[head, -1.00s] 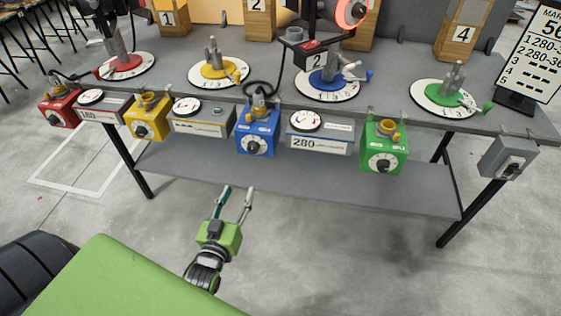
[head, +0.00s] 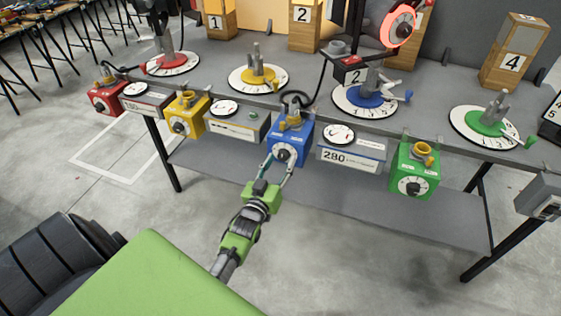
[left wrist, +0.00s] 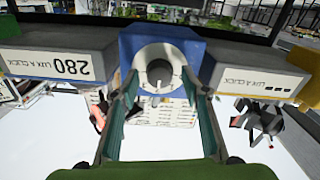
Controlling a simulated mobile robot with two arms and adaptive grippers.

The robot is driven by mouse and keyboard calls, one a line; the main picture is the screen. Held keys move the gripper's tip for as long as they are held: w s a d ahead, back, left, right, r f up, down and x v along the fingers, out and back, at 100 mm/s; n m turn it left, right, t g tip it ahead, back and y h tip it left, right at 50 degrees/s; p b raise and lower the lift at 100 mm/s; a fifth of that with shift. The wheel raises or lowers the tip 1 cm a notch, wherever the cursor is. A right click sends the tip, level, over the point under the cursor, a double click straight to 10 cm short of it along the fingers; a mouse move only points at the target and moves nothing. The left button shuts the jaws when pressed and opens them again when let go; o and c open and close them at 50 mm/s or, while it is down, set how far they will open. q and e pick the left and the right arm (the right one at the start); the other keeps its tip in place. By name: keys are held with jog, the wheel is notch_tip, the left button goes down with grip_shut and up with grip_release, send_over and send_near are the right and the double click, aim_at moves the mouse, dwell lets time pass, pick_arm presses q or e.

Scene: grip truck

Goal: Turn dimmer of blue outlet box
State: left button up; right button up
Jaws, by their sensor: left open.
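The blue outlet box (head: 290,137) hangs on the front edge of the table in the head view, between two grey meter boxes. Its dimmer is a dark knob (head: 285,155) on a white dial on the front face. In the left wrist view the blue box (left wrist: 190,45) is at top centre, with its knob (left wrist: 159,73) facing the camera. My left gripper (head: 279,168) is open and empty, its fingertips close to the front of the dial. In the wrist view the fingers (left wrist: 158,95) stand on either side of the knob. Contact cannot be told. My right gripper is not in view.
A meter box labelled 280 (head: 350,156) hangs right of the blue box, then a green outlet box (head: 415,172). A yellow box (head: 187,115) and a red box (head: 105,98) hang to the left. A lower shelf (head: 330,205) runs beneath.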

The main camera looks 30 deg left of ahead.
pick_arm(q)
jog(key=shift+w, duration=0.35)
jog(key=c, duration=1.1)
